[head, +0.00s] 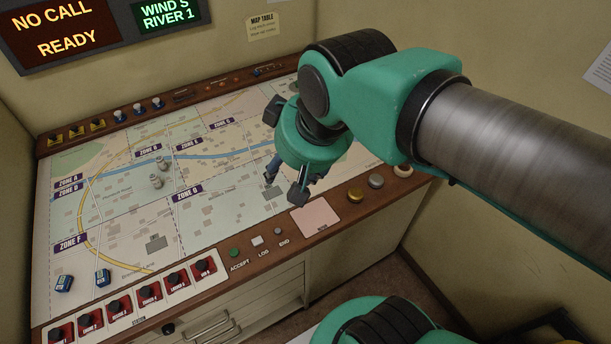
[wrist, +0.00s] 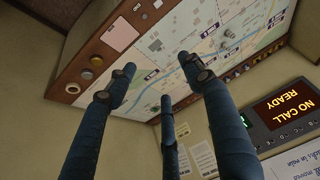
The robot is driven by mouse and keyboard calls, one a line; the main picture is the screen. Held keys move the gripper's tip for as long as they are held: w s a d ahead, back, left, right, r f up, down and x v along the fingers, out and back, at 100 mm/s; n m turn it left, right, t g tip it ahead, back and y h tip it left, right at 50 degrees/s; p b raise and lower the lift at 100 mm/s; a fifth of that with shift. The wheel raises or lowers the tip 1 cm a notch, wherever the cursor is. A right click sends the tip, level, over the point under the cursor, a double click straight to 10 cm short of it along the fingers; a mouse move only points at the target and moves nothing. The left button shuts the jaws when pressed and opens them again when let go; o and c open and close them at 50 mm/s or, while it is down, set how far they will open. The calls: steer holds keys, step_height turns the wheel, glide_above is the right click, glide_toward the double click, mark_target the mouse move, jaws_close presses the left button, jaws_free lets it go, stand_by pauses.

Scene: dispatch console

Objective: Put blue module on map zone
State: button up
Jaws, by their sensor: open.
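Two small blue modules stand close together near the front left corner of the map: the left blue module (head: 64,283) and the right blue module (head: 102,277). The map table (head: 210,231) is marked with zone labels, among them the ZONE F label (head: 72,243) just behind the modules. My gripper (head: 285,184) hangs over the right part of the map, well to the right of both modules. Its fingers are spread and empty; they also show in the wrist view (wrist: 158,82), with the map beyond them. I cannot make out the modules in the wrist view.
Two pale grey pieces, the upper piece (head: 162,164) and the lower piece (head: 156,181), stand on the map's left middle. Red switches (head: 149,296) with black knobs line the front edge. Buttons (head: 355,195) sit at the front right. A lit sign (head: 62,32) hangs behind.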

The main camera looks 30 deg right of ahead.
steer(key=shift+s+d+f+m, duration=0.15)
steer(key=shift+s+d+f, duration=0.1)
steer(key=shift+s, duration=0.25)
steer(key=shift+s+d+f+m, duration=0.1)
steer(key=shift+s+d+f, duration=0.15)
steer(key=shift+s, duration=0.3)
steer(key=shift+s+d+f+m, duration=0.15)
steer(key=shift+s+d+f, duration=0.1)
steer(key=shift+s, duration=0.25)
